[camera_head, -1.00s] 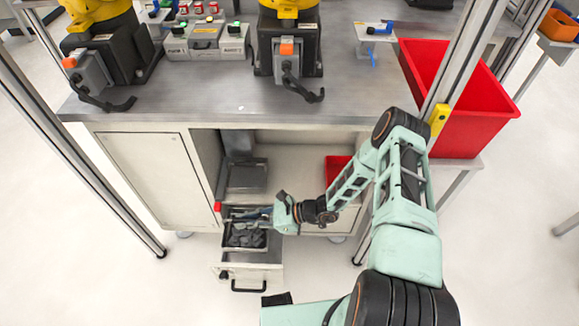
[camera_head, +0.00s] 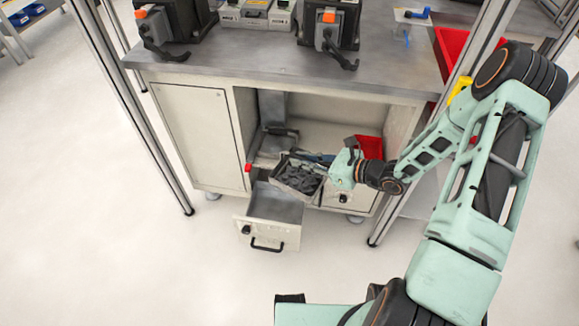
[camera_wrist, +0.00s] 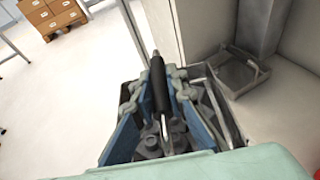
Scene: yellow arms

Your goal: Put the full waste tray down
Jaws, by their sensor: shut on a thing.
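The waste tray (camera_head: 291,189) is a dark, shallow tray full of dark grey pieces. In the head view it is up at the mouth of the cabinet, above and behind the open drawer. My gripper (camera_head: 320,159) reaches in from the right and is shut on the tray's handle. In the wrist view the black bar handle (camera_wrist: 158,88) sits between my blue fingers. The fingers and my wrist hide much of the tray and its load there. I cannot tell whether the tray's underside touches anything.
The pulled-out drawer (camera_head: 272,206) is empty. A second grey tray (camera_head: 268,158) stands inside the cabinet, left of mine; it also shows in the wrist view (camera_wrist: 237,75). A red bin (camera_head: 369,148) is inside on the right. The worktop (camera_head: 270,68) overhangs. Floor in front is clear.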

